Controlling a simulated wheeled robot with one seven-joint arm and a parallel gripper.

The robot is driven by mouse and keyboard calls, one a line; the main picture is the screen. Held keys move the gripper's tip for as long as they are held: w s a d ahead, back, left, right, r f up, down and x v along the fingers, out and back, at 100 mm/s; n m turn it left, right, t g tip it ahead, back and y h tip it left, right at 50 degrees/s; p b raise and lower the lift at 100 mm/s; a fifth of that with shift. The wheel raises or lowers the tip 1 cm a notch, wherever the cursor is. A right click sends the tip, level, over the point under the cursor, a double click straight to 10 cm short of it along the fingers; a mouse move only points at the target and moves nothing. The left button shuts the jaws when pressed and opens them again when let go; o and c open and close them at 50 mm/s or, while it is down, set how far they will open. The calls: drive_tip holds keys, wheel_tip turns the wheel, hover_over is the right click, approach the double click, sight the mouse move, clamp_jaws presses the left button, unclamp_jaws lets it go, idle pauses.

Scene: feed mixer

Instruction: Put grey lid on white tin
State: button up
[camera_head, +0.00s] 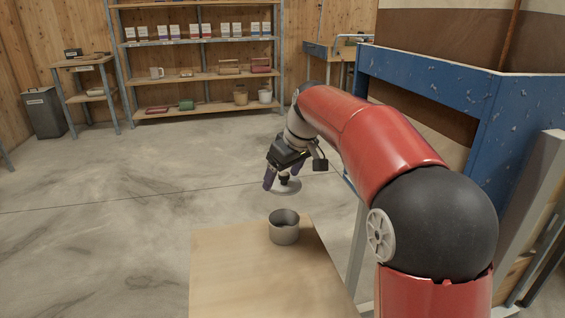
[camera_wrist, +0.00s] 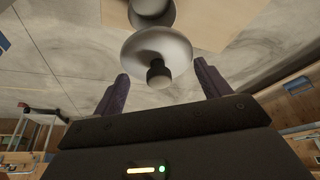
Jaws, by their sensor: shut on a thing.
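The grey lid (camera_head: 285,190) is a round disc with a dark knob, held in the air above and behind the tin. My gripper (camera_head: 283,177) is shut on the lid, its purple fingers on either side of the knob; the exact contact is unclear. In the wrist view the lid (camera_wrist: 136,52) lies between and beyond my gripper's fingers (camera_wrist: 160,82). The white tin (camera_head: 284,236) looks light grey, stands upright and is open at the top, near the far edge of the wooden tabletop (camera_head: 235,275). It shows partly behind the lid in the wrist view (camera_wrist: 152,8).
The tabletop around the tin is otherwise bare. A blue frame (camera_head: 430,85) stands at the right, beside my arm. A shelf unit (camera_head: 200,76) with boxes and pots stands at the back wall. A grey bin (camera_head: 43,113) is at the far left. The concrete floor between is clear.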

drive_tip(key=shift+f+b, duration=3.9)
drive_tip(key=shift+f, duration=0.75)
drive_tip(key=shift+p, duration=0.3)
drive_tip(key=o, duration=1)
drive_tip(key=shift+o, duration=0.2)
drive_tip(key=shift+r+p, duration=3.95)
drive_tip(key=shift+r, duration=0.6)
